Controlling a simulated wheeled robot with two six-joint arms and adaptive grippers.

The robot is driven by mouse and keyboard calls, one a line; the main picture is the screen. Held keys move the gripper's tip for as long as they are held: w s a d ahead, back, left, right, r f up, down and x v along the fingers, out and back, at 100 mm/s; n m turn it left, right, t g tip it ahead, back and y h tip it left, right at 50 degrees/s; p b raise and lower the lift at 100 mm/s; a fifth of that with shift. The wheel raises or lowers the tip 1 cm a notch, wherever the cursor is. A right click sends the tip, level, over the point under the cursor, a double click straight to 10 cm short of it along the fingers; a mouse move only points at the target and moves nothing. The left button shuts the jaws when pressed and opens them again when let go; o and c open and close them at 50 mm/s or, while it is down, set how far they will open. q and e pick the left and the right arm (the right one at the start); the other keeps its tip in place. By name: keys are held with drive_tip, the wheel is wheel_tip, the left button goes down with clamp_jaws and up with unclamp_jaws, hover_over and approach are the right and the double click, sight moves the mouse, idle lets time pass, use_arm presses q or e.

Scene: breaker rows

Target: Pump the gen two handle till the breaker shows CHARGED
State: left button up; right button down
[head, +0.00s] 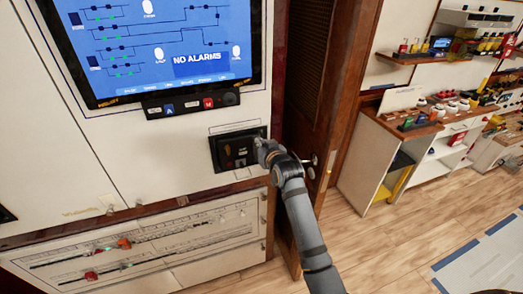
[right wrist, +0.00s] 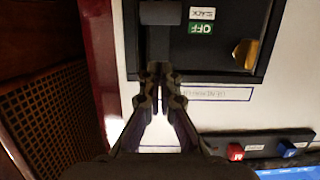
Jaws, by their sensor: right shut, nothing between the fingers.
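A black breaker unit (head: 238,150) is set in the cream panel below the screen; its lettering is too small to read in the head view. In the right wrist view the breaker (right wrist: 215,62) shows a white flag reading SLACK (right wrist: 202,14) and a green flag reading OFF (right wrist: 200,28). A dark grey handle (right wrist: 160,12) stands in a slot beside them. My right gripper (head: 263,145) is at the breaker's right side. Its fingertips (right wrist: 160,72) are together and empty, in line with the handle; I cannot tell whether they touch it. My left gripper is out of view.
A screen (head: 160,45) reading NO ALARMS hangs above, with a small button strip (head: 190,104) under it. A brown louvred door (head: 308,60) stands close to the right of the panel. A sloped panel with red knobs (head: 150,240) lies below. Wooden floor (head: 390,235) is open at right.

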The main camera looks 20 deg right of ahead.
drive_tip(key=f, duration=0.1)
drive_tip(key=f+p, duration=0.1)
drive_tip(key=shift+s+f, duration=0.25)
drive_tip(key=shift+f, duration=0.15)
drive_tip(key=shift+s+f+p, duration=0.35)
drive_tip(key=shift+s+f, duration=0.05)
drive_tip(key=shift+w+f, duration=0.1)
drive_tip(key=s+f+t+b, duration=0.4)
drive_tip(key=t+b, duration=0.3)
drive_tip(key=b, duration=2)
drive_tip(key=shift+f+t+b, duration=0.3)
drive_tip(key=shift+f+b, duration=0.1)
drive_tip(key=shift+f, duration=0.4)
drive_tip(key=shift+s+r, duration=0.1)
